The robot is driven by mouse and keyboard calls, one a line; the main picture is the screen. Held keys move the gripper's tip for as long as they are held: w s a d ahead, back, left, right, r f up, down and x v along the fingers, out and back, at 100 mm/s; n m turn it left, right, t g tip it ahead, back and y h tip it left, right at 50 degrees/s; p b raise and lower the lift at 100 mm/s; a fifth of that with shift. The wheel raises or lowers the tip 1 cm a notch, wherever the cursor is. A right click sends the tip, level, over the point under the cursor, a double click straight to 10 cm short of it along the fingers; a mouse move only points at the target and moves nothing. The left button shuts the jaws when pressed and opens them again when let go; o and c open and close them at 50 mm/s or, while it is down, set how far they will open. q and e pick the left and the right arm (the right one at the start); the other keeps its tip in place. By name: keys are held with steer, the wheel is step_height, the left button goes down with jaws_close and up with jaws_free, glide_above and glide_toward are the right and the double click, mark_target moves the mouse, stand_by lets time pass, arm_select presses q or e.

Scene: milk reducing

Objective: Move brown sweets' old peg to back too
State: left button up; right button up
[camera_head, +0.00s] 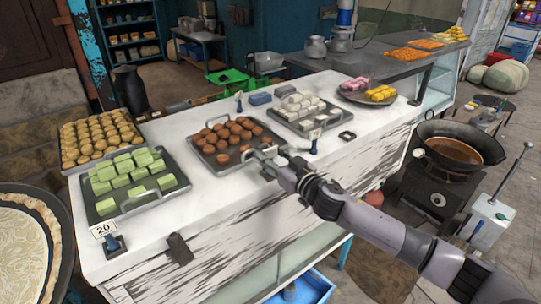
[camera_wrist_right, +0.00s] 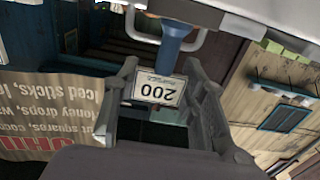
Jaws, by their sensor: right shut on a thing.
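The brown sweets (camera_head: 228,134) lie in a dark metal tray (camera_head: 233,165) in the middle of the white counter. My right gripper (camera_head: 264,156) is at the front right corner of this tray. It is shut on a peg with a white price card (camera_head: 270,152). In the wrist view the card (camera_wrist_right: 158,89) reads "200" upside down between the fingers, with the blue peg body (camera_wrist_right: 178,40) above it. Another blue peg (camera_head: 239,101) stands behind the brown sweets tray. My left gripper is not in view.
Blue pegs stand by the white sweets (camera_head: 315,140) and the green sweets (camera_head: 112,243). Trays of green sweets (camera_head: 130,177), white sweets (camera_head: 302,104) and round pastries (camera_head: 95,133) flank the brown ones. A blue-grey block (camera_head: 260,98) lies at the back. The front counter strip is mostly clear.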

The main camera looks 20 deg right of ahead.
steer(key=shift+f, duration=0.25)
steer(key=shift+f, duration=0.15)
steer(key=o, duration=1.1)
steer(key=shift+o, duration=0.2)
steer(key=shift+s+f+b, duration=0.1)
steer(key=shift+s+b, duration=0.05)
steer(key=shift+b, duration=0.3)
steer(key=b+v, duration=0.8)
steer(key=v, duration=0.9)
